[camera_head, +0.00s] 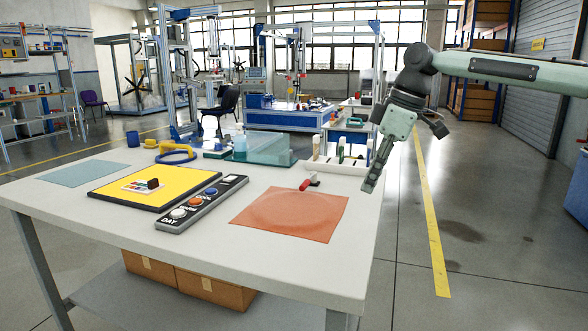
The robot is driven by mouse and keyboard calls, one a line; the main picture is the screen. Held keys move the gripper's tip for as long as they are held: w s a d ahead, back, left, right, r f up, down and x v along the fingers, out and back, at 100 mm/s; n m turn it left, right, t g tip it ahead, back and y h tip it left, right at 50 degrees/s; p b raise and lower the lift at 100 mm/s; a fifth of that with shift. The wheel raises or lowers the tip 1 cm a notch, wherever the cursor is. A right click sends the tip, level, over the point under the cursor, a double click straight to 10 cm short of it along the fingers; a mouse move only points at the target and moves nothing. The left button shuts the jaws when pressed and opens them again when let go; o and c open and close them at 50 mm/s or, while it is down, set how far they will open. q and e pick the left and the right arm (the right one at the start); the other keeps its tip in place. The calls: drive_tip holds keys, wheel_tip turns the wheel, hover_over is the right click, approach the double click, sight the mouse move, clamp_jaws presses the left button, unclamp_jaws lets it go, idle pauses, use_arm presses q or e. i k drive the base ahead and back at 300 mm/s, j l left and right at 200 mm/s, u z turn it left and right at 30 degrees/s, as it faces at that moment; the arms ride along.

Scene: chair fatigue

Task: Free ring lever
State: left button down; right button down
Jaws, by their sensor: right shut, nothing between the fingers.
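A small red lever-like piece (306,184) with a pale block at its end lies at the back edge of the orange mat (292,214). A yellow piece with a blue ring-like loop (178,156) lies at the back left of the table; I cannot tell which of these is the ring lever. My right gripper (371,182) points down at the table's right edge, shut and empty. It is to the right of the red piece and apart from it. My left gripper is not in view.
The white table (215,168) also holds a button panel (203,201), a yellow board (150,182), a blue-grey mat (83,172), a clear teal box (264,150) and a white tray (340,166) with upright items. Cardboard boxes (205,287) stand below. Floor at right is clear.

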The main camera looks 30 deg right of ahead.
sight(308, 181)
drive_tip(key=i, duration=0.9)
